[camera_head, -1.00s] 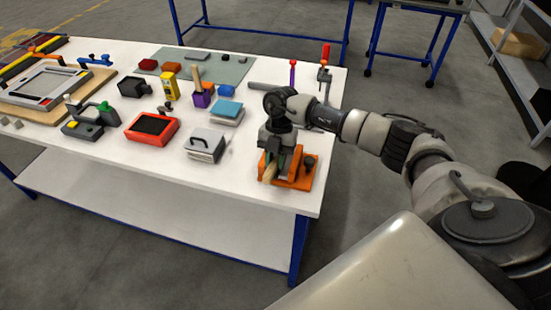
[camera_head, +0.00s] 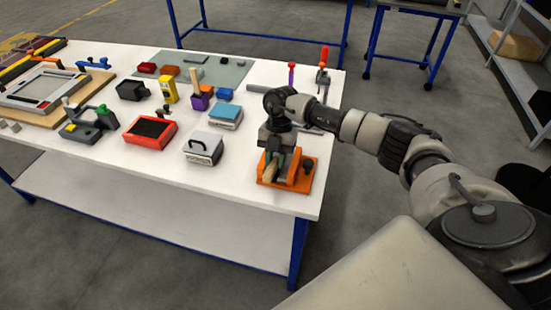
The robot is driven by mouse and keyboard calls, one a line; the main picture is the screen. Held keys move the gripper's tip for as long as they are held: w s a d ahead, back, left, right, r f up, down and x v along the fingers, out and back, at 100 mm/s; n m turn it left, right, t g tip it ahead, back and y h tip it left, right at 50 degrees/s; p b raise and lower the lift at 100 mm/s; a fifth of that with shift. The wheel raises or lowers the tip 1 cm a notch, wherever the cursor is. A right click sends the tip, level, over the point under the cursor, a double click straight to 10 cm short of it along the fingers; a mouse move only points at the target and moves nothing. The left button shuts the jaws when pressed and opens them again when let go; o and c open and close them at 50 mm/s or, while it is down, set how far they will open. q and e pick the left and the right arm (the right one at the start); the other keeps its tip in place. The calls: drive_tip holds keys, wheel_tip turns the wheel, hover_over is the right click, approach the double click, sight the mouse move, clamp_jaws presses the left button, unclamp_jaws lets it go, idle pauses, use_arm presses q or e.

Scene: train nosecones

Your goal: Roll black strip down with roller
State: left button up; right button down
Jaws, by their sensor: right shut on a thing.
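My right gripper (camera_head: 277,155) points down over the orange holder (camera_head: 302,187) at the near right corner of the table. It is shut on a tool with a pale wooden handle (camera_head: 270,172), likely the roller. The tool is still within the holder's outline; the gripper hides most of it, so I cannot tell if it is lifted. A grey frame (camera_head: 22,101) lies on a wooden board at the far left of the table. I cannot make out the black strip for sure. My left gripper is not in view.
The white table (camera_head: 235,183) also carries a red tray with a black top (camera_head: 150,130), a grey box with a handle (camera_head: 203,147), a blue-topped block (camera_head: 226,112) and a yellow device (camera_head: 169,89). The table's front strip is mostly clear.

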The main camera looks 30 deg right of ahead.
drive_tip(key=shift+w+d+b, duration=0.35)
drive_tip(key=shift+d, duration=0.05)
idle(0.4)
drive_tip(key=shift+p, duration=0.3)
idle(1.2)
drive_tip(key=shift+w+d, duration=0.1)
drive_tip(key=shift+d, duration=0.1)
drive_tip(key=shift+w+d+b, duration=0.25)
drive_tip(key=shift+b, duration=0.15)
idle(0.5)
drive_tip(key=shift+w+d, duration=0.2)
idle(0.3)
drive_tip(key=shift+w+d+b, duration=0.2)
drive_tip(key=shift+b, duration=0.1)
idle(0.4)
